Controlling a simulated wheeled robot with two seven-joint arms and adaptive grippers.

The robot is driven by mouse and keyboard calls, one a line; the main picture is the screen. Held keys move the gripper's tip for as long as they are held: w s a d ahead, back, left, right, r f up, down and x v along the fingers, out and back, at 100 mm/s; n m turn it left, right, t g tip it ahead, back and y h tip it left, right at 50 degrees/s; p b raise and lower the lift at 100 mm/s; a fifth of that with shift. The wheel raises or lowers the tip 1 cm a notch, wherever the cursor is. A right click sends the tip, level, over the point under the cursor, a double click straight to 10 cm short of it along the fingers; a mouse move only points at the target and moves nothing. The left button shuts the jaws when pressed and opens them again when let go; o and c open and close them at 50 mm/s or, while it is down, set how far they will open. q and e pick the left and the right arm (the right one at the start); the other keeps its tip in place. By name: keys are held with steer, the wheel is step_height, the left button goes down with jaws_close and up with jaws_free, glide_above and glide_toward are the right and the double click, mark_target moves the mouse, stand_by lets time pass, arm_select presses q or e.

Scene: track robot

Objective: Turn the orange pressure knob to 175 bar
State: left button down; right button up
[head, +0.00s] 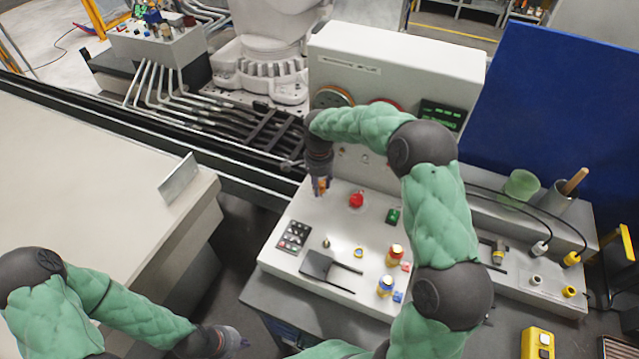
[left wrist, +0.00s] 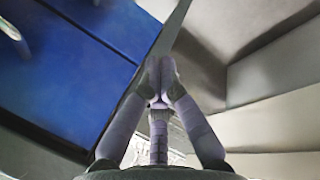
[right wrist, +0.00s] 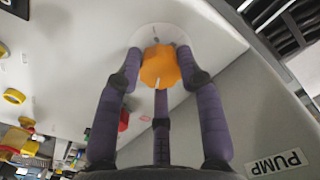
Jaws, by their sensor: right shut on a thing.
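The orange pressure knob (right wrist: 160,66) sits on a round white plate in the right wrist view, with a short white line on its lower side. My right gripper (right wrist: 161,72) is shut on the knob, a purple finger on each side. In the head view the knob (head: 320,186) shows only as a bit of orange under the right gripper (head: 320,182), at the panel's back left. My left gripper (head: 232,340) is low at the bottom of the head view, away from the panel. In the left wrist view its fingertips (left wrist: 160,72) are together and empty.
The panel (head: 310,220) carries a red button (head: 356,200), a green switch (head: 393,216) and a keypad (head: 293,236). Behind it, a white cabinet has round gauges partly hidden by my arm and a green display (head: 441,115), too small to read. A "PUMP" label (right wrist: 277,163) is nearby.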

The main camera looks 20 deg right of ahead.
steer(key=o, duration=1)
steer(key=shift+s+a+f, duration=0.1)
steer(key=shift+c, duration=0.2)
steer(key=shift+o, duration=1)
